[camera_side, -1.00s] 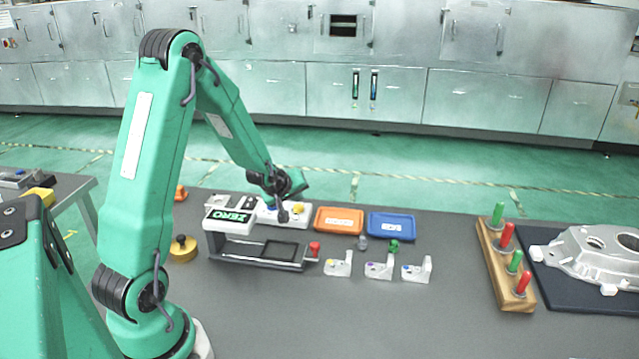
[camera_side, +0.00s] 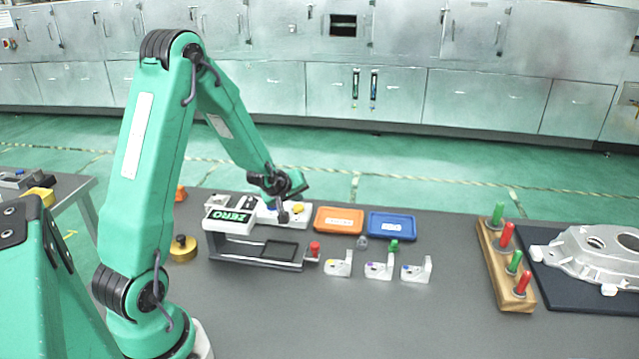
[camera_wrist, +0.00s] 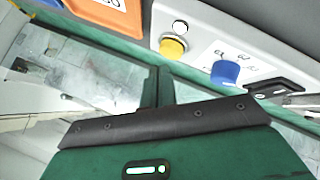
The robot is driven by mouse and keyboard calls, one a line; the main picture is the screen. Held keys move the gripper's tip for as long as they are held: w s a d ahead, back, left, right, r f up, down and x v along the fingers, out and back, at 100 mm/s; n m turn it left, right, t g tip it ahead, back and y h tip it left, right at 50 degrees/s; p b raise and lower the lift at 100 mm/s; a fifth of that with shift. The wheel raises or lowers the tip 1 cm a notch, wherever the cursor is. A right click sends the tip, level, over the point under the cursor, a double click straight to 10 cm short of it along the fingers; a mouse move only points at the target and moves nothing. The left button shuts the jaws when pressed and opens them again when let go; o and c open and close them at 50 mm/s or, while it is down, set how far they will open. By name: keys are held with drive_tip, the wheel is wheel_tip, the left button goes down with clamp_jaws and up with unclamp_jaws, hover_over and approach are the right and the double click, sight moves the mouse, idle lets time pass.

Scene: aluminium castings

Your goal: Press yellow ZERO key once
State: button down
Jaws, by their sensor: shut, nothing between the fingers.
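The yellow key (camera_side: 299,209) is on the top of a white control panel, right of my gripper. In the wrist view the yellow key (camera_wrist: 173,47) is round, beside a small white button and a blue knob (camera_wrist: 225,72). My gripper (camera_side: 283,216) is shut and empty, pointing down over the panel just left of the yellow key. I cannot tell whether its tip touches the panel.
An orange tray (camera_side: 338,219) and a blue tray (camera_side: 391,226) lie right of the panel. Several small white fixtures (camera_side: 380,268) stand in front. A wooden rack (camera_side: 505,265) with red and green pegs and a casting (camera_side: 600,255) are farther right.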

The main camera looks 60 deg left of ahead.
sight(297, 209)
drive_tip(key=shift+f, duration=0.8)
idle(1.0)
drive_tip(key=shift+r, duration=0.1)
idle(0.3)
drive_tip(key=shift+r, duration=0.8)
drive_tip(key=shift+r, duration=0.15)
drive_tip(key=shift+r, duration=2.35)
